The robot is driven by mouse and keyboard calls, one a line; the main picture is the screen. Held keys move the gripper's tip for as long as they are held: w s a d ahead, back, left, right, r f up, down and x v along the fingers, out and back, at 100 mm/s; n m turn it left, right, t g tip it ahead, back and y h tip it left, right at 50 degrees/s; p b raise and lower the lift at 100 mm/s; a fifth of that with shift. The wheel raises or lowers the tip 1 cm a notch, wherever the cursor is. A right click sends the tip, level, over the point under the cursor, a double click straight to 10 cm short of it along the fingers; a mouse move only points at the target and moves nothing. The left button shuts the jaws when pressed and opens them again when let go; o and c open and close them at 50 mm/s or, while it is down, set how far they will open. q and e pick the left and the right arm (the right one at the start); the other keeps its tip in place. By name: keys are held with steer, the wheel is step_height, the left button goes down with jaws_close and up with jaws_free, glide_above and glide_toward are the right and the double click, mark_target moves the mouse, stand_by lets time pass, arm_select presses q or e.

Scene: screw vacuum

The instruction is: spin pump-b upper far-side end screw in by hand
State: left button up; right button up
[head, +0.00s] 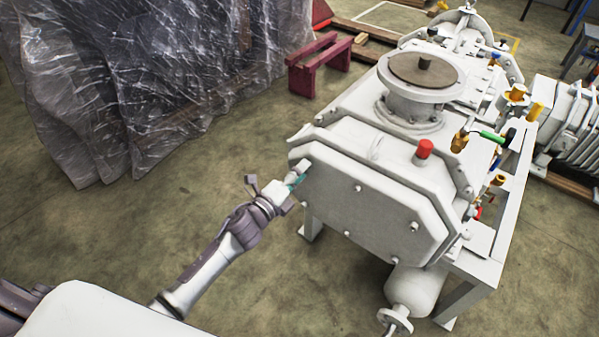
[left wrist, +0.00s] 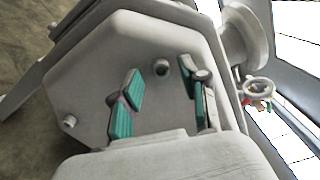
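The pump's pale grey end plate (head: 375,200) faces me in the head view, with several screws in it. My left gripper (head: 296,179) is at the plate's upper left corner. In the left wrist view its two teal-padded fingers (left wrist: 160,88) are spread apart with nothing between the pads. A round screw head (left wrist: 160,67) shows on the plate just beyond the fingertips, within the gap; I cannot tell how far it is from them. A second screw (left wrist: 69,121) is at the plate's left corner there. In the head view the screw at my gripper is hidden. My right gripper is not in view.
A flanged port with a brown disc (head: 425,70) and a red cap (head: 424,148) stand on top of the pump. A grey cylinder with a handwheel (head: 397,320) hangs below. Plastic-wrapped goods (head: 110,80) stand at left. Floor (head: 240,150) between is clear.

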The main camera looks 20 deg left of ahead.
arm_select(q)
steer(key=v, duration=1.2)
stand_by(0.3)
steer(key=s+a+f+n+g+y+p, duration=0.1)
steer(key=s+a+f+n+g+y, duration=0.2)
steer(key=f, duration=0.6)
steer(key=s+f+n+g, duration=0.1)
steer(key=s+f+n, duration=0.3)
steer(key=f, duration=0.5)
steer(key=s+a+f+n+g+y+p, duration=0.1)
steer(key=s+a+f+n+g+y, duration=0.15)
steer(key=f+n, duration=0.45)
steer(key=s+d+f+n+g, duration=0.1)
steer(key=s+f+n+g, duration=0.2)
steer(key=s+f, duration=0.3)
steer(key=s+d+f+n+g+p, duration=0.1)
steer(key=s+f, duration=0.5)
steer(key=s, duration=0.8)
steer(key=s+d+f+n+g, duration=0.1)
steer(key=s+f+n+g, duration=0.3)
steer(key=s, duration=0.6)
step_height(320, 180, down, 3)
steer(key=shift+r+n+g+y+p, duration=0.25)
steer(key=shift+n+g+y+p, duration=0.1)
steer(key=shift+g, duration=0.4)
